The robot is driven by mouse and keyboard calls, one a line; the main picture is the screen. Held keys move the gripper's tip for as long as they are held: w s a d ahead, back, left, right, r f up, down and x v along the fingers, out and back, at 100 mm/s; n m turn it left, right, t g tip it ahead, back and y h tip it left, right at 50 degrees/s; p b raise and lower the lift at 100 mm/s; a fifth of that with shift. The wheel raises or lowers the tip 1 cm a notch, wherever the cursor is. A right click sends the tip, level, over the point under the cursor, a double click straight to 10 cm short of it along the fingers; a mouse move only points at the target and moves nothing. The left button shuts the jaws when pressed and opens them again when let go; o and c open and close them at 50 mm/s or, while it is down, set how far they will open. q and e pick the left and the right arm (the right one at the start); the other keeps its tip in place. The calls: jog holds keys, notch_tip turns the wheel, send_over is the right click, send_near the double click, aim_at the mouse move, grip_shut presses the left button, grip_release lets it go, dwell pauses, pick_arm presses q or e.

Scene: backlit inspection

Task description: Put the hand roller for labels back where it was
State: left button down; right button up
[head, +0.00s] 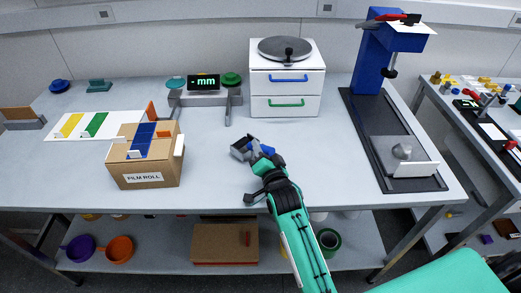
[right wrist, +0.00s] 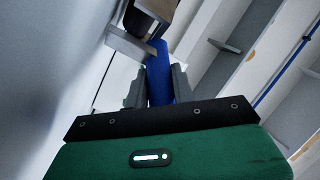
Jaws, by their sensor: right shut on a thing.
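The hand roller shows a grey metal end (head: 240,148) and a blue handle in the head view. My right gripper (head: 262,162) is shut on the blue handle, over the front middle of the white table (head: 215,185). In the right wrist view the blue handle (right wrist: 160,78) stands between the two fingers of my right gripper (right wrist: 160,85), with the grey bracket and a dark roller part beyond it. I cannot tell whether the roller touches the table. My left gripper is not in view.
A cardboard box marked FILM ROLL (head: 145,172) stands left. A display reading mm (head: 203,82) and a white drawer unit (head: 287,88) stand behind. A blue press on a black base (head: 440,183) stands right. Table around the gripper is clear.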

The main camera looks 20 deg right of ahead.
jog(key=shift+f, duration=0.15)
jog(key=o, duration=1)
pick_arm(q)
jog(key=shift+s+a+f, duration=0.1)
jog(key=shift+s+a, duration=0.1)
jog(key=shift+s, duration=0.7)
pick_arm(e)
jog(key=shift+s, duration=0.25)
jog(key=s+b, duration=0.1)
jog(key=s, duration=0.8)
jog(key=shift+s+d+f, duration=0.1)
jog(key=shift+s, duration=0.3)
jog(key=shift+s+b, duration=0.3)
jog(key=shift+s, duration=0.45)
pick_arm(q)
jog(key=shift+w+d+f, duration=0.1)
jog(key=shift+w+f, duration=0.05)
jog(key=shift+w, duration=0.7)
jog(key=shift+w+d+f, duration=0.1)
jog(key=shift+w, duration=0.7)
